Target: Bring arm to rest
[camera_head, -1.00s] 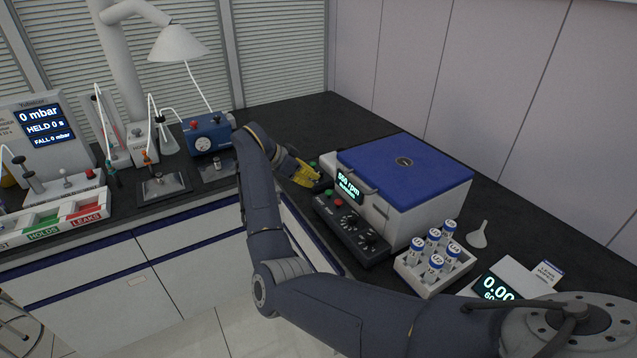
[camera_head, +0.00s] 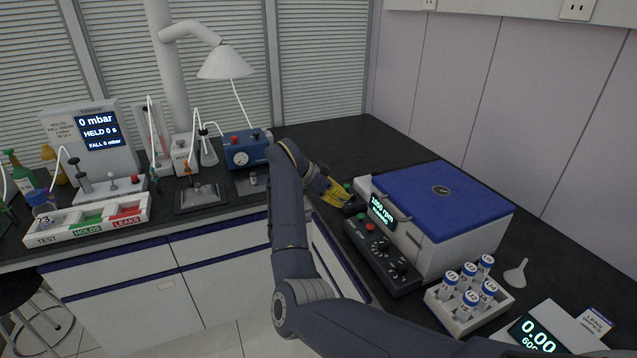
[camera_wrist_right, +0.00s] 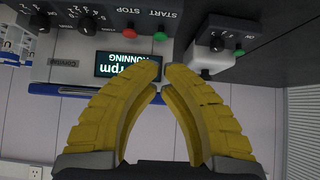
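My right arm (camera_head: 292,225) reaches up from the bottom of the head view. Its right gripper (camera_head: 347,197), with yellow fingers, is over the bench beside the front left corner of the blue-lidded centrifuge (camera_head: 437,195). In the right wrist view the two fingertips (camera_wrist_right: 164,72) come nearly together with a narrow gap and nothing between them. Behind them is the centrifuge display (camera_wrist_right: 127,65), upside down, reading RUNNING, with the green START button (camera_wrist_right: 159,36) and red STOP button (camera_wrist_right: 130,36). My left gripper is out of view.
A rack (camera_head: 460,318) of capped tubes, a funnel (camera_head: 516,272) and a scale (camera_head: 545,330) stand right of the arm. A blue pump (camera_head: 248,150), glassware and a sorting tray (camera_head: 88,222) are on the left. The back bench is clear near the wall.

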